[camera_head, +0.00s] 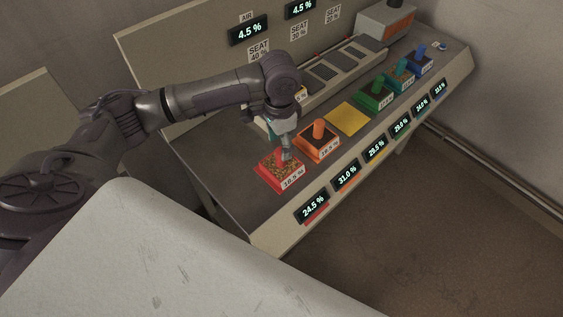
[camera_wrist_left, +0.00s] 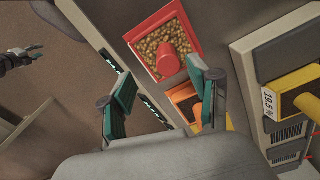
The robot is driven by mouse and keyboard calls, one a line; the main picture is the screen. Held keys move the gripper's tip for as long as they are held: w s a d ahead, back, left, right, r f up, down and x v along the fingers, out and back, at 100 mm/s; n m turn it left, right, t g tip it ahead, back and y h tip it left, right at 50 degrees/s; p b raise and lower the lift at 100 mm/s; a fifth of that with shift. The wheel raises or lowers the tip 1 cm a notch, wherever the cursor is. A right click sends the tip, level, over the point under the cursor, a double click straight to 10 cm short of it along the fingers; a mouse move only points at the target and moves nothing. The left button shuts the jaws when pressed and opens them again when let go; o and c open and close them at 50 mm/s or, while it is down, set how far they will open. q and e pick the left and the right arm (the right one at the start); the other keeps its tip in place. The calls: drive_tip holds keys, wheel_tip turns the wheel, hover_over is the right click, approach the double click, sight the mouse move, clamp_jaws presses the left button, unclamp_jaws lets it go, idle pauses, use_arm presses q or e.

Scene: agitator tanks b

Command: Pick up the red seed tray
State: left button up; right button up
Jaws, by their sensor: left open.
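The red seed tray (camera_head: 264,181) sits at the near left end of the bench, filled with tan seeds and with a label on its front. In the left wrist view, the red tray (camera_wrist_left: 196,42) shows a round red post handle (camera_wrist_left: 168,61) standing up from the seeds. My left gripper (camera_head: 286,150) is just above this tray and hides the handle in the head view. In the left wrist view, its teal fingers (camera_wrist_left: 163,82) are apart and empty, with the handle in line with the gap. My right gripper (camera_wrist_left: 27,54) shows small at the left edge.
An orange tray (camera_head: 329,150) with a post handle stands close beside the red one. Beyond it lie a bare yellow square (camera_head: 347,119), then green (camera_head: 374,96), teal (camera_head: 400,78) and blue (camera_head: 420,62) trays. A yellow tray (camera_wrist_left: 285,90) sits in the raised rack behind.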

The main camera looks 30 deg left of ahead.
sight(280, 151)
use_arm(q)
drive_tip(key=shift+w+a+f, duration=0.15)
drive_tip(key=shift+f, duration=0.4)
drive_tip(key=shift+w+a+f, duration=0.15)
drive_tip(key=shift+f, duration=0.4)
drive_tip(key=shift+w+d+f+p, duration=0.1)
drive_tip(key=shift+w+f+p, duration=0.1)
drive_tip(key=shift+f+p, duration=0.8)
wheel_tip(280, 151, down, 3)
drive_tip(key=shift+r, duration=0.1)
drive_tip(key=shift+f, duration=0.35)
drive_tip(key=shift+c, duration=0.5)
drive_tip(key=c, duration=0.5)
clamp_jaws()
use_arm(e)
drive_tip(key=shift+w+a+r, duration=0.2)
drive_tip(key=shift+w+r, duration=0.35)
drive_tip(key=shift+w, duration=0.1)
drive_tip(key=shift+w+a+r, duration=0.15)
drive_tip(key=shift+w+r, duration=0.35)
drive_tip(key=shift+w, duration=0.1)
